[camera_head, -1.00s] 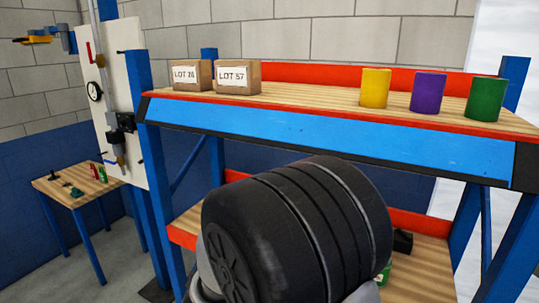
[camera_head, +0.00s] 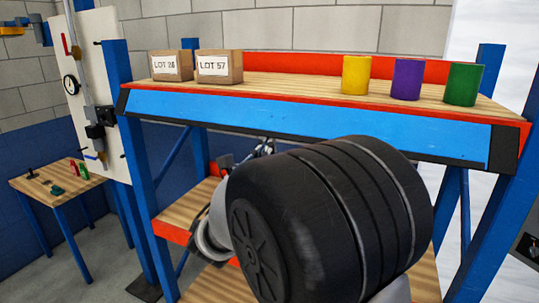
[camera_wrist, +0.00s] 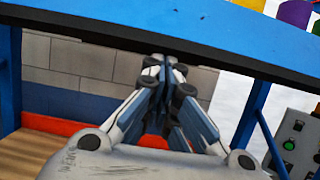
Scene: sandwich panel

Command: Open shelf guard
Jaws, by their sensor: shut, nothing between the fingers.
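The shelf guard (camera_head: 300,118) is a long blue panel with black ends along the front of the upper shelf. In the wrist view the guard (camera_wrist: 150,22) crosses the top of the picture, its dark lower edge just above my fingers. My gripper (camera_wrist: 166,64) is shut and empty, pointing toward the space under the guard. In the head view my gripper (camera_head: 264,148) is only partly seen near the guard's lower edge, and my dark arm link hides much around it. I cannot tell whether the fingers touch the guard.
Two boxes (camera_head: 219,66) and yellow (camera_head: 356,75), purple (camera_head: 406,79) and green (camera_head: 462,84) cylinders stand on the upper shelf. Blue posts (camera_head: 135,150) bound the rack. A lower wooden shelf (camera_head: 185,207) lies below. A control box (camera_wrist: 293,140) shows at right in the wrist view.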

